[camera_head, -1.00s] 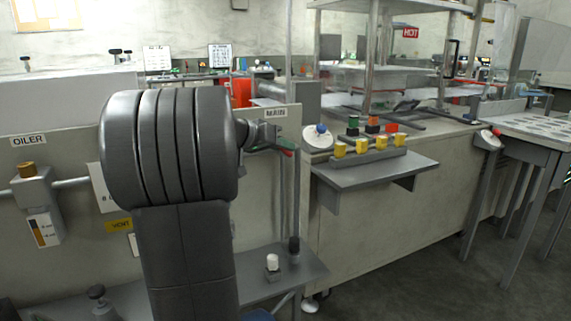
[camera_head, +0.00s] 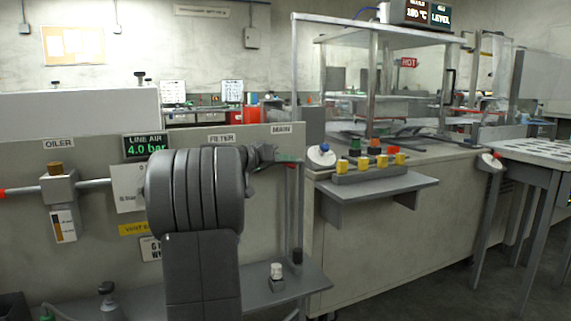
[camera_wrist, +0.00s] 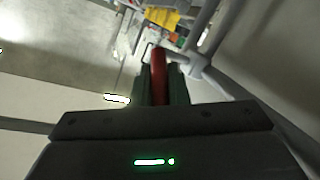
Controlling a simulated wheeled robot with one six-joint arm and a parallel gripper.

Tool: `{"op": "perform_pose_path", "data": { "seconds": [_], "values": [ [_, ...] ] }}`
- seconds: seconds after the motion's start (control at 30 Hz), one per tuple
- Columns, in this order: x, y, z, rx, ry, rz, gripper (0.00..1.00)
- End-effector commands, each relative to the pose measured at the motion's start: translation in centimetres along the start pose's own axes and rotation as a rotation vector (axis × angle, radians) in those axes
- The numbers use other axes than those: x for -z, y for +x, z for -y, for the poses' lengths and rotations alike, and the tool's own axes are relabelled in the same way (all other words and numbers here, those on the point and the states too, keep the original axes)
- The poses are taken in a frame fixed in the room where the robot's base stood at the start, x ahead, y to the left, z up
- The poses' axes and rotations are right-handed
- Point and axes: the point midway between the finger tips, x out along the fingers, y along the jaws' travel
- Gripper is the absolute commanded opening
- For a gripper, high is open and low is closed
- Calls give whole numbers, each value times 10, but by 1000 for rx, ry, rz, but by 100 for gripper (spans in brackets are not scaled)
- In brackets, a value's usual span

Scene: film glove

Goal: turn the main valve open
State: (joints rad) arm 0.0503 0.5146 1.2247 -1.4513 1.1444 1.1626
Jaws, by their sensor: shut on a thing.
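The main valve's red lever handle (camera_wrist: 159,72) stands between the two dark fingers of my gripper (camera_wrist: 161,92) in the wrist view, and they are shut on it. In the head view my gripper (camera_head: 275,157) is just below the MAIN label (camera_head: 282,129), at the right end of the grey panel (camera_head: 95,235). There the handle is mostly hidden behind the gripper, and its angle is hard to tell. The line air display (camera_head: 146,147) reads 4.0 bar in green.
An oiler (camera_head: 60,188) hangs on the panel at left. A shelf with yellow, green and orange knobs (camera_head: 370,163) juts out to the right. A lower shelf (camera_head: 250,297) lies below the valve. Open floor (camera_head: 430,285) is at the right.

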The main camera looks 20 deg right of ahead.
Motion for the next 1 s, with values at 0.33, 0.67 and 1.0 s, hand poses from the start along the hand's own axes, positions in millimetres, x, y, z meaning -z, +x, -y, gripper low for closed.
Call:
{"op": "perform_pose_path", "data": {
  "seconds": [0.33,0.67,1.0],
  "values": [
    [2,0,-1,0,1,-3,23],
    [11,-2,-6,0,1,-2,23],
    [67,-14,-38,0,4,-2,23]
  ]
}}
